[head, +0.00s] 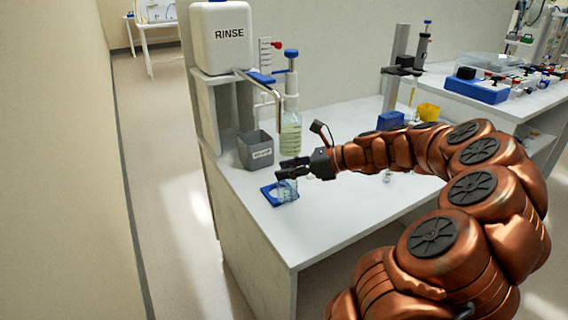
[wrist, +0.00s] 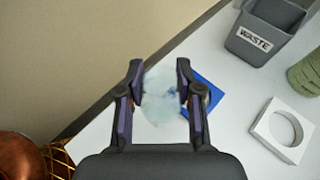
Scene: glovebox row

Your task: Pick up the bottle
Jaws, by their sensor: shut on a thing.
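The bottle (head: 287,190) is small and clear, partly hidden behind my gripper in the head view. It is over or at the blue square holder (head: 268,193) near the left edge of the white bench. I cannot tell whether it touches the holder. My gripper (head: 283,169) is shut on the bottle, near its upper part. In the wrist view the see-through bottle (wrist: 160,100) is between the two fingers of my gripper (wrist: 158,72), and the blue holder (wrist: 207,94) shows behind it.
A grey waste bin (head: 256,150) stands behind the holder. A white rinse tank (head: 221,38) with a spout is at the back left. A larger greenish bottle (head: 291,132) stands beside the bin. A white block with a round hole (wrist: 284,130) lies on the bench. The front bench top is clear.

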